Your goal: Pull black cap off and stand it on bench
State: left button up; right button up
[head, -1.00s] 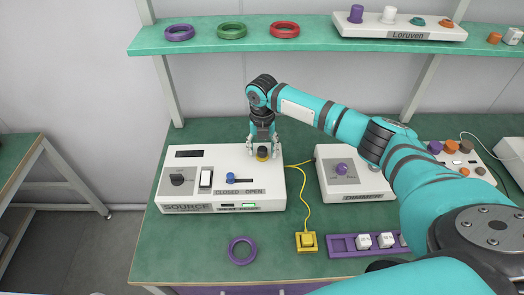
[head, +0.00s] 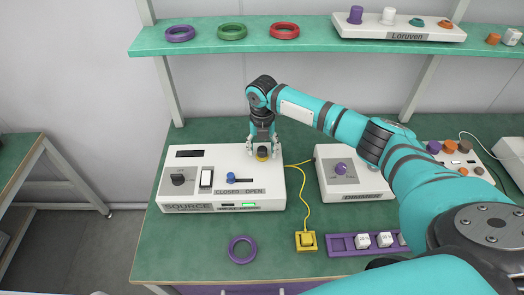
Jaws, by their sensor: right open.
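The black cap (head: 263,152) sits on a yellow ring-like fitting on the top right of the white SOURCE box (head: 215,197). My right gripper (head: 263,155) comes down from above. Its fingers are open, one on each side of the cap, and appear apart from it. My left gripper is not in view. The green bench (head: 190,253) carries the box.
A purple ring (head: 241,250) lies on the bench in front of the box. A yellow block (head: 306,241) with a yellow cable is to its right. A purple tray (head: 341,244) and the DIMMER box (head: 352,181) stand further right. Bare bench lies left of the purple ring.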

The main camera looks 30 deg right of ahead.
aim_at(262, 149)
grip_shut()
jog(key=shift+r, duration=0.15)
dwell(0.4)
jog(key=shift+r+p, duration=2.85)
jog(key=shift+p, duration=0.15)
